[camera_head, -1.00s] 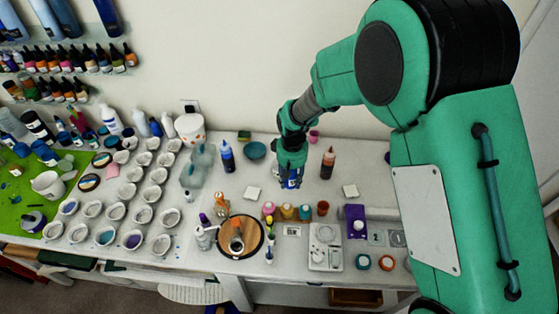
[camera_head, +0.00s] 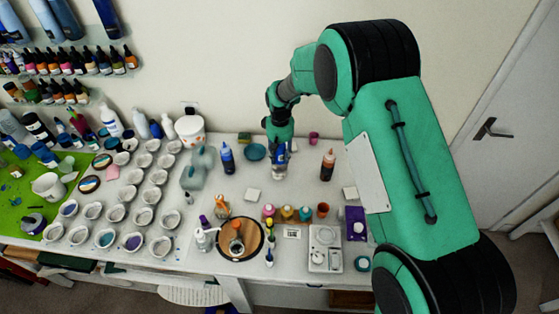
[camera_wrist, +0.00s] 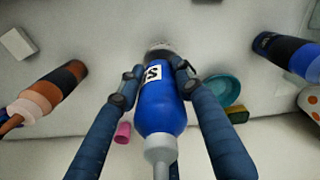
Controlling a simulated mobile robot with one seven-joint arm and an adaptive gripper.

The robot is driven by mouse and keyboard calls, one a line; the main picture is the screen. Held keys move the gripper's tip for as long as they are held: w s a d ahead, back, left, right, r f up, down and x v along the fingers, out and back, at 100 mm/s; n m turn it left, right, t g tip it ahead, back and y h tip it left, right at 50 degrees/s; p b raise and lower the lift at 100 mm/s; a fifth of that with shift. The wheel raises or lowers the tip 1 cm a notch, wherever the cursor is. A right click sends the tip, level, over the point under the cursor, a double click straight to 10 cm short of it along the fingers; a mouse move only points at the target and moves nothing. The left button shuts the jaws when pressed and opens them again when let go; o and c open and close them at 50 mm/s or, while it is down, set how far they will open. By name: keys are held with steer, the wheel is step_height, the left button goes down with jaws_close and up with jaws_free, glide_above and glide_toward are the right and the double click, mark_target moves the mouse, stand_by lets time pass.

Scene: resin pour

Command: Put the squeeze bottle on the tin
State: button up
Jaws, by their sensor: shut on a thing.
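My gripper (camera_wrist: 154,82) is shut around the blue squeeze bottle (camera_wrist: 162,108), with one finger on each side. In the wrist view the bottle's pale nozzle points toward the camera and its base points away. In the head view my gripper (camera_head: 279,146) is over the back middle of the table, with the blue bottle (camera_head: 279,160) below it. A greyish round thing, perhaps the tin (camera_wrist: 160,47), shows at the bottle's far end, mostly hidden by the bottle. I cannot tell whether the two touch.
A dark blue bottle (camera_head: 227,159) and a teal bowl (camera_head: 255,152) stand to the left. A brown bottle (camera_head: 327,165) stands to the right, and a pink cup (camera_head: 314,137) behind. Several small cups fill the left side.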

mark_target(280, 149)
steer(key=shift+w+a, duration=0.1)
steer(key=shift+w, duration=0.25)
steer(key=shift+f, duration=1.75)
steer(key=shift+f, duration=0.15)
steer(key=o, duration=1.2)
step_height(280, 149, up, 12)
steer(key=shift+r, duration=0.15)
